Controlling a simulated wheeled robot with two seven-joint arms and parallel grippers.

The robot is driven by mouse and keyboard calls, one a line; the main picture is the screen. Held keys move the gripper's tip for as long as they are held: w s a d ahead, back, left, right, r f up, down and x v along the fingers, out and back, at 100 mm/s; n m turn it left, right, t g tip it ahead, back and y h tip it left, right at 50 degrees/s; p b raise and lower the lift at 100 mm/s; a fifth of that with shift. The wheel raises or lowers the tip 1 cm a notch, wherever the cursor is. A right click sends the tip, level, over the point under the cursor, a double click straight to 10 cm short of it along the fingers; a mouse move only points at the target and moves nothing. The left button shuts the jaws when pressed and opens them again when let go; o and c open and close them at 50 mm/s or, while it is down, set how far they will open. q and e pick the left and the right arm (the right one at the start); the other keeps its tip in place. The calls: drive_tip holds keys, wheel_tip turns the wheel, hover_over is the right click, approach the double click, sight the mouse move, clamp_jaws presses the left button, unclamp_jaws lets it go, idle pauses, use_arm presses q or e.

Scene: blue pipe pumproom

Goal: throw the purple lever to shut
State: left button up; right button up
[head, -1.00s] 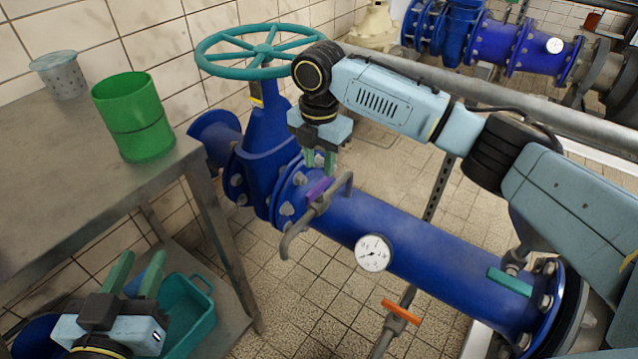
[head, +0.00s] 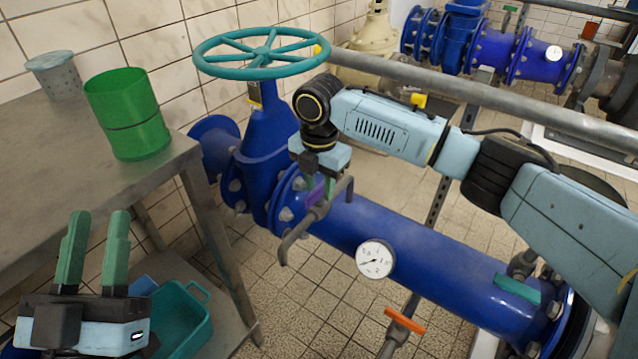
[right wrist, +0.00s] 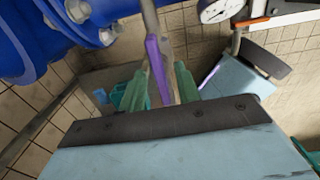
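The purple lever (head: 315,194) sits on a grey pipe fitting (head: 297,232) in front of the blue pipe, near the big valve body. My right gripper (head: 320,188) is down at the lever, its green fingers pointing downward. In the right wrist view the lever (right wrist: 158,72) stands between the two fingers of the right gripper (right wrist: 168,82), close to the left one. A gap shows toward the right finger, so the gripper looks open around it. Contact with the left finger is unclear. My left gripper (head: 95,240) is open and empty at the lower left, fingers up.
A teal handwheel (head: 262,52) stands above the lever. A gauge (head: 375,259), an orange lever (head: 405,320) and a teal lever (head: 517,288) are along the blue pipe (head: 440,265). A metal table (head: 60,175) with a green cup (head: 128,115) is at left.

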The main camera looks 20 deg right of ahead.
drive_tip(key=shift+c, duration=0.2)
clamp_jaws()
